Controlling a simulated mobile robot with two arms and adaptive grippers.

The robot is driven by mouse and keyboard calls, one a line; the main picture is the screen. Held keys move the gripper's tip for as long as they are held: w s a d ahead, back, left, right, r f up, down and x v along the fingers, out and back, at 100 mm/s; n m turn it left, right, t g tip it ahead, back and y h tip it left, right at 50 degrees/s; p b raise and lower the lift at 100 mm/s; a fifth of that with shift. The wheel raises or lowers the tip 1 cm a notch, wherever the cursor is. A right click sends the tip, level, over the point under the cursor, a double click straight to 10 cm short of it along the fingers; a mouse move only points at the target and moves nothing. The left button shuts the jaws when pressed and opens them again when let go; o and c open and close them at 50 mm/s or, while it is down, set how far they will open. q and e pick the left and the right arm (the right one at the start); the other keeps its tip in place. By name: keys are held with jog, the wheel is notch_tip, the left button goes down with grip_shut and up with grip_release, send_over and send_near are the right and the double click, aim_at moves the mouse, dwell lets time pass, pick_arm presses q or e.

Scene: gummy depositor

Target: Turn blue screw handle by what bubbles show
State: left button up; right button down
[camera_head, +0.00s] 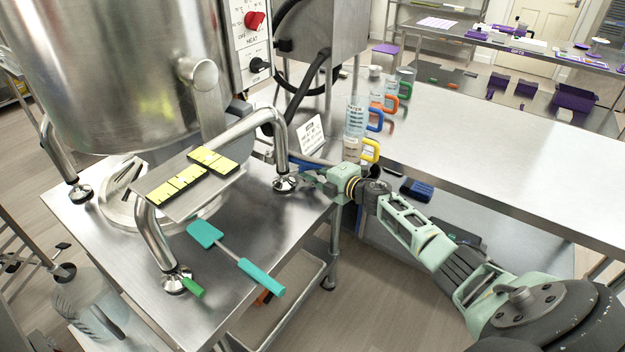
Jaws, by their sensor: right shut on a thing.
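A large steel kettle (115,70) stands on legs with round screw feet on a steel table. A plate in front of it carries two yellow bubble levels (176,184) and (213,161), set at right angles. Dark marks show on their yellow faces, but the bubbles are too small to read. The blue screw handle (296,161) is by the right foot (286,184), mostly hidden by my gripper. My right gripper (308,179) comes in from the right and is shut on the blue handle. The front foot has a green handle (191,287). My left gripper is not in view.
A teal spatula (236,258) lies on the table front, its handle over the edge. Jugs with blue (375,119) and yellow (370,151) handles and a small sign (310,134) stand on the right bench. That bench (500,160) is otherwise largely clear.

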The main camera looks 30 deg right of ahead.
jog(key=shift+w+d+n+y+b, duration=0.15)
jog(key=shift+w+n+y+b, duration=0.2)
jog(key=shift+y+b, duration=0.2)
jog(key=c, duration=1.7)
grip_release()
jog(key=shift+s+d+g, duration=0.15)
jog(key=shift+s+g, duration=0.15)
jog(key=shift+s, duration=0.25)
jog(key=v, duration=1.1)
